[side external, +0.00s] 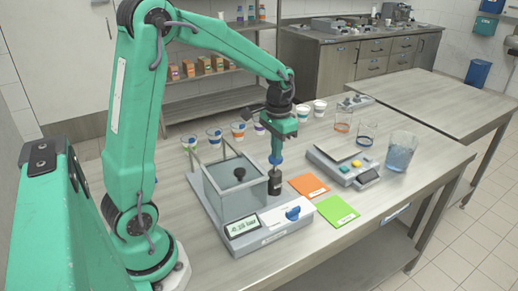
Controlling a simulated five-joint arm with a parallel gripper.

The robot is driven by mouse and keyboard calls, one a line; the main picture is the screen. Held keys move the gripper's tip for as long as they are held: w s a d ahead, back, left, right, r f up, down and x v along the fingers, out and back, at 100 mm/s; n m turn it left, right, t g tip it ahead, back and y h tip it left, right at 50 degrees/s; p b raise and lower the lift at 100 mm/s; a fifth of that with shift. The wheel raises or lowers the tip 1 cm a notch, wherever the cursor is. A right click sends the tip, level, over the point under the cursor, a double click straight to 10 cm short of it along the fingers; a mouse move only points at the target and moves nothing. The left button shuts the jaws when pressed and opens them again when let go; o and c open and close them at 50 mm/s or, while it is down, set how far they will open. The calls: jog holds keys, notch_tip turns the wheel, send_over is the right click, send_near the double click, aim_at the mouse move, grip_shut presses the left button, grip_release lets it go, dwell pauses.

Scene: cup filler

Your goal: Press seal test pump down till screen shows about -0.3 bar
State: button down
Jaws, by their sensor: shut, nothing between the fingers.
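The seal test rig (226,197) stands on the bench, a clear box with a dark knob on its lid. The pump (275,183) is a dark upright cylinder at the box's right side. My gripper (276,164) points straight down directly over the pump, its fingers shut with nothing between them. Its tip appears to touch the pump's top, though the exact contact is too small to tell. The screen (242,224) on the rig's front is lit; its small digits seem to read about -0.28 bar. A blue knob (293,213) sits on the white front panel.
An orange card (309,184) and a green card (337,211) lie right of the rig. Several small cups (238,131) line the back. The front right bench is clear.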

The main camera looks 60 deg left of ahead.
jog(key=shift+f, duration=1.8)
notch_tip(320, 180, up, 14)
jog(key=shift+r, duration=0.25)
dwell(0.8)
